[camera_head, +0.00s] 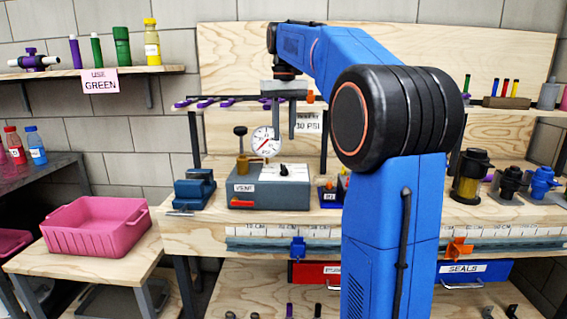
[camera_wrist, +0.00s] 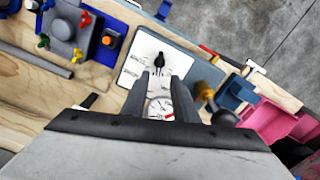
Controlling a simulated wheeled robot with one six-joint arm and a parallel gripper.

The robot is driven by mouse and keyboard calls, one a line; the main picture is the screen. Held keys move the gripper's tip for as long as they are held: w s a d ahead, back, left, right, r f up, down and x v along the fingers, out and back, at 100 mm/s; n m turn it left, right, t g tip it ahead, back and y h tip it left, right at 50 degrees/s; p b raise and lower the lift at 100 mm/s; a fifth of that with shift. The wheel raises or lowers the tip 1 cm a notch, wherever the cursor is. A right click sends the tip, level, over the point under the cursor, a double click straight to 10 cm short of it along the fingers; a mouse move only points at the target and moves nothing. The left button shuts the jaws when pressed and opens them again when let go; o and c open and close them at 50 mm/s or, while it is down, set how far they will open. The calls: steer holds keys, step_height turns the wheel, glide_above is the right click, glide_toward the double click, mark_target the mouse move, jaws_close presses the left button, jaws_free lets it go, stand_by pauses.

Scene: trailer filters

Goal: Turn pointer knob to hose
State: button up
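The black pointer knob (camera_head: 284,170) sits on a white plate on top of a grey box (camera_head: 268,192) with a "VENT" label. In the wrist view the knob (camera_wrist: 159,62) shows on the white plate (camera_wrist: 138,68), just beyond my fingertips. The plate's markings are too small to read, so I cannot tell which one is "hose". My gripper (camera_head: 283,134) points down above the box, apart from the knob. Its two fingers are spread with a clear gap, and they also show in the wrist view (camera_wrist: 160,98). Nothing is held.
A round gauge (camera_head: 266,141) and a brass valve (camera_head: 243,165) stand at the box's left and back. A red lever (camera_head: 242,203) is on its front. A blue block (camera_head: 194,190) stands left, and a small blue box (camera_head: 327,196) stands right, partly behind my arm.

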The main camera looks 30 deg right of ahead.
mark_target(284, 166)
step_height(284, 166, down, 10)
steer(key=shift+f, duration=0.1)
stand_by(0.4)
jaws_close()
